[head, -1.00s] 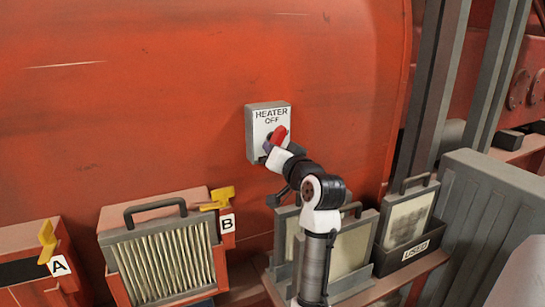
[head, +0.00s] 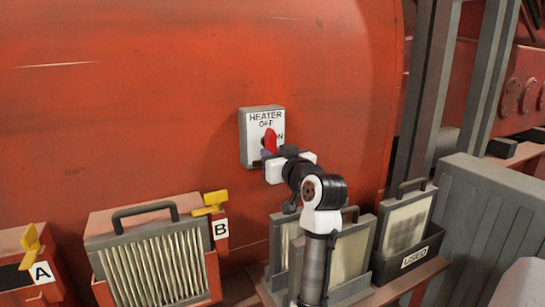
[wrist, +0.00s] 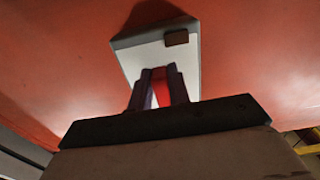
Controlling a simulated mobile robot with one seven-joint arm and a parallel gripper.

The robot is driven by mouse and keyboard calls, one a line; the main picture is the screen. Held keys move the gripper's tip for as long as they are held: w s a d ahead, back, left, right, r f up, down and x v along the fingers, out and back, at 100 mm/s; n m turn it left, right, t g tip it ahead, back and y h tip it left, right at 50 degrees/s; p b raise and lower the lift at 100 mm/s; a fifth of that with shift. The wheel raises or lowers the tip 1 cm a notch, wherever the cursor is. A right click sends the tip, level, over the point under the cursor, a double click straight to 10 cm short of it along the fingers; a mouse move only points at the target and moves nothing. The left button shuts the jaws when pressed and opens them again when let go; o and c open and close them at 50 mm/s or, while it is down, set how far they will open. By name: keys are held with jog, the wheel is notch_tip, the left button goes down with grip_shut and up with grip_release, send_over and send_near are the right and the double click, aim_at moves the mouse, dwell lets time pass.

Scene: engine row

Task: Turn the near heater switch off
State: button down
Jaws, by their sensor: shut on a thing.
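The heater switch box (head: 247,130) is a grey box with a white face on the red engine wall. Its face reads HEATER, OFF at the top and ON at the right. The red switch handle (head: 270,141) stands nearly upright, its tip just under OFF. My gripper (head: 267,154) is at the lower part of the handle. In the wrist view, the red handle (wrist: 170,84) shows between the dark fingers of my gripper (wrist: 161,88), which are shut on it. The foot of the handle is hidden.
Below are a pleated filter (head: 155,268) in a frame, yellow levers at label A (head: 41,272) and label B (head: 221,229), and a bin marked USED (head: 415,257) with a filter. Grey posts stand at the right. The wall left of the switch is bare.

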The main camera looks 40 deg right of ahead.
jog(key=shift+s+r, duration=0.1)
jog(key=shift+r, duration=0.25)
jog(key=c, duration=1.3)
grip_release()
jog(key=shift+d, duration=0.1)
jog(key=shift+c, duration=0.2)
jog(key=shift+f, duration=0.15)
jog(key=b+v, duration=0.2)
jog(key=v, duration=1.1)
jog(key=shift+s, duration=0.4)
